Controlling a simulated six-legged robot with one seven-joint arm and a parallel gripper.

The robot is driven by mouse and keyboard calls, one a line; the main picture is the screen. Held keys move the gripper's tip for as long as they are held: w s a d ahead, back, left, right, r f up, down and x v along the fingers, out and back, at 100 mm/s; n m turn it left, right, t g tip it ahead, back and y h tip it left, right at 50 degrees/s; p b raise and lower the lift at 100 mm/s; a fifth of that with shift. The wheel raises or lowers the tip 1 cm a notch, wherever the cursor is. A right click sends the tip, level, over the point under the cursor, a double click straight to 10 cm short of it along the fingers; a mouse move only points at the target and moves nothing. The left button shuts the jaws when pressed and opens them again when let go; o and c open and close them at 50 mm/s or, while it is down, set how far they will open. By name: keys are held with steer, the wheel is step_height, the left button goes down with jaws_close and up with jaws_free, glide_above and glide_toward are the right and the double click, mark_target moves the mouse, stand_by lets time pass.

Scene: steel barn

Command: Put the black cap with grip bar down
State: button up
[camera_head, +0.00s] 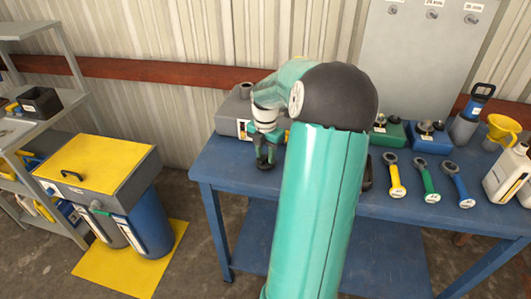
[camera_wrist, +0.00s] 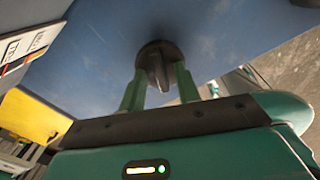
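The black cap with grip bar (camera_wrist: 158,57) is a dark round disc with a raised bar across its middle. In the wrist view it lies beyond my fingertips, against the blue tabletop. My gripper (camera_wrist: 160,72) has its two green fingers apart, one on each side of the grip bar, with a visible gap to the bar. The fingertips overlap the cap's outer edges in the picture. In the head view my gripper (camera_head: 265,153) points down near the left end of the blue table, and the cap (camera_head: 265,164) is at the tabletop just below it.
The blue table (camera_head: 225,165) bears a grey box (camera_head: 232,115) just behind my gripper. Yellow (camera_head: 395,180), green (camera_head: 427,182) and blue (camera_head: 460,188) handled tools lie to the right of my arm. A yellow-topped cabinet (camera_head: 118,155) stands left, across a floor gap.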

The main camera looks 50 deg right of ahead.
mark_target(265, 156)
step_height(265, 156, up, 12)
steer(key=w+a+r+m+h, duration=0.1)
steer(key=w+a+r+m, duration=0.1)
steer(key=a, duration=0.5)
steer(key=w+a+r+m+h, duration=0.1)
steer(key=w+a+m, duration=0.1)
steer(key=a, duration=0.4)
steer(key=s+a+m+t, duration=0.2)
steer(key=s+a+m, duration=0.2)
steer(key=a, duration=0.5)
steer(key=s+a+m+t+y, duration=0.1)
steer(key=s+a+m, duration=0.2)
steer(key=a, duration=0.7)
steer(key=s+a+m+t+y, duration=0.1)
steer(key=s+a+m+t, duration=0.1)
steer(key=s+a+m, duration=0.2)
steer(key=a+m, duration=0.3)
steer(key=a, duration=0.2)
steer(key=shift+s+a+f+t, duration=0.2)
steer(key=shift+s+f+t, duration=0.05)
steer(key=shift+s+t, duration=0.05)
steer(key=shift+d, duration=0.2)
